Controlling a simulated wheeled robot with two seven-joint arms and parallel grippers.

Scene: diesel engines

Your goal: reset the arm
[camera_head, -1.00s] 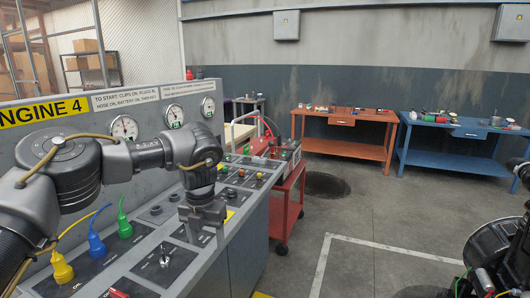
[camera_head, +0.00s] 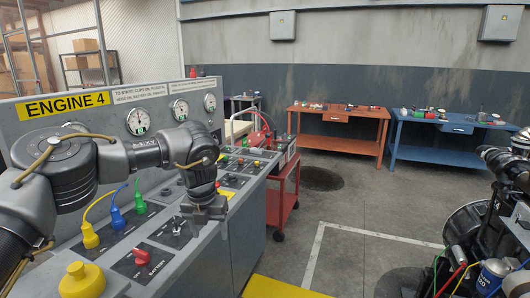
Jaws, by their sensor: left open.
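My left arm (camera_head: 70,180) reaches in from the left over the sloped grey control panel of the engine 4 console. My left gripper (camera_head: 203,212) points down at the panel's front edge, near a black switch plate. It is open, and I see nothing held in it. Its fingertips are small and dark here, and whether they touch the panel I cannot tell. My right gripper is not in view.
The console has gauges (camera_head: 138,121), yellow, blue and green plugs, a red battery switch (camera_head: 142,257) and a yellow knob (camera_head: 82,281). A red cart (camera_head: 282,205) stands beyond. Dark machinery with wires (camera_head: 470,235) is at right. Open floor (camera_head: 345,215) lies between.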

